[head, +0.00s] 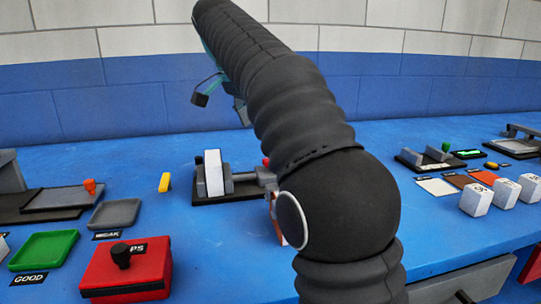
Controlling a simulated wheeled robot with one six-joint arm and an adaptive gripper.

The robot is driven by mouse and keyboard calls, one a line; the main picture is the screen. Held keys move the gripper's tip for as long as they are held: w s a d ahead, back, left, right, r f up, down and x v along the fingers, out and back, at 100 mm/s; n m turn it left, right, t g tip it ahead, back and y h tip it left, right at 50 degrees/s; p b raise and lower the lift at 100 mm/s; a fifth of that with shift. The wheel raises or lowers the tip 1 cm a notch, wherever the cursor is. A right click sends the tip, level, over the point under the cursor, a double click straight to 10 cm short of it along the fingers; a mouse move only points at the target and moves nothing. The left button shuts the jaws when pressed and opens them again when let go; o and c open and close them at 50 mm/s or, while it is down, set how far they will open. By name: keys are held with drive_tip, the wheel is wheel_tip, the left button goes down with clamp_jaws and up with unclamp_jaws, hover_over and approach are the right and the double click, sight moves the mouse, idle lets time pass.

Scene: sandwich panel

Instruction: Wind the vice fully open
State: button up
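A vice (228,182) stands on a dark base left of centre on the blue bench. A white block (214,172) stands upright between its grey jaws, and a red knob (266,162) shows at its right end. My arm hides part of that right end, so the handle is not fully visible. My gripper (221,104) is raised in the air above and behind the vice, apart from it. Its two dark fingertips are spread with nothing seen between them, and its body is partly behind my arm.
A red box with a black knob (128,270), a green tray (45,250) and a grey tray (115,213) lie at the left. A yellow piece (164,182) lies left of the vice. White blocks (476,199) and a green-knobbed device (430,158) are at the right.

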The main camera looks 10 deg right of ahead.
drive_tip(key=x, duration=0.9)
drive_tip(key=shift+d+f, duration=0.2)
drive_tip(key=shift+f, duration=0.15)
drive_tip(key=c, duration=1.2)
